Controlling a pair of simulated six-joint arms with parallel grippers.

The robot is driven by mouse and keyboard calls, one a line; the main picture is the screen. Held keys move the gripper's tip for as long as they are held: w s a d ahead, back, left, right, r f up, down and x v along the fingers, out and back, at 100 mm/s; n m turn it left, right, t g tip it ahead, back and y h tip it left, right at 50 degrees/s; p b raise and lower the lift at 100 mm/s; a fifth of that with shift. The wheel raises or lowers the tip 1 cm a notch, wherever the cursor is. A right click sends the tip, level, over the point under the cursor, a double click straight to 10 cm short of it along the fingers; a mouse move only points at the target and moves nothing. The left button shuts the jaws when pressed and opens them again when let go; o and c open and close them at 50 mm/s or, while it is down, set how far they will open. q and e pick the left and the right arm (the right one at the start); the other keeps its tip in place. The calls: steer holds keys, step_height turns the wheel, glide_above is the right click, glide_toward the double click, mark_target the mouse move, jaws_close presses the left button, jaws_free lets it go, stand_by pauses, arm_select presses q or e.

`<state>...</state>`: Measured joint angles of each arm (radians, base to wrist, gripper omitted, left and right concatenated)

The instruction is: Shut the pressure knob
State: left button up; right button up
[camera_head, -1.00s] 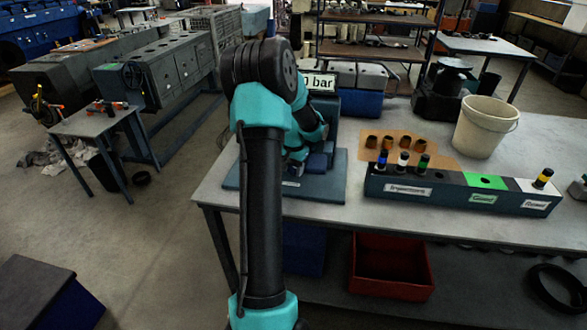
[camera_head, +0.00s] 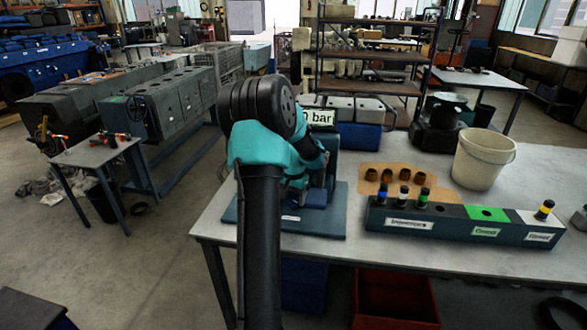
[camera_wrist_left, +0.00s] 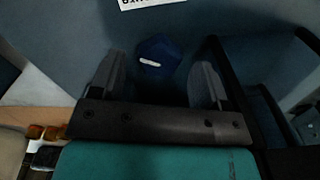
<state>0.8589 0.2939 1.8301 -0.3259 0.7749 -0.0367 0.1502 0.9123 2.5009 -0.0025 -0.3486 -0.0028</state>
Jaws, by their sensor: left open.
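The pressure knob (camera_wrist_left: 156,57) is a dark blue knob with a white mark in the left wrist view. It lies between the two finger tips of my left gripper (camera_wrist_left: 160,80), which is open; I cannot tell whether either finger touches it. In the head view my left arm covers much of the blue-grey test stand (camera_head: 331,165) and hides the knob. A sign ending in "0 bar" (camera_head: 321,118) shows beside the arm. My right gripper is in neither current view.
Right of the stand, a labelled rack (camera_head: 455,228) holds several dark cylinders with coloured bands. A cream bucket (camera_head: 483,157) stands at the back. The table (camera_head: 345,250) is bare in front.

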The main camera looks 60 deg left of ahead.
mark_target(294, 201)
arm_select(q)
step_height(294, 201, up, 15)
stand_by(0.4)
steer(key=m, duration=0.4)
steer(key=shift+w+r, duration=0.15)
steer(key=shift+r, duration=0.2)
steer(key=shift+f, duration=0.15)
step_height(294, 201, down, 17)
steer(key=shift+f, duration=0.1)
stand_by(0.8)
steer(key=shift+c, duration=0.3)
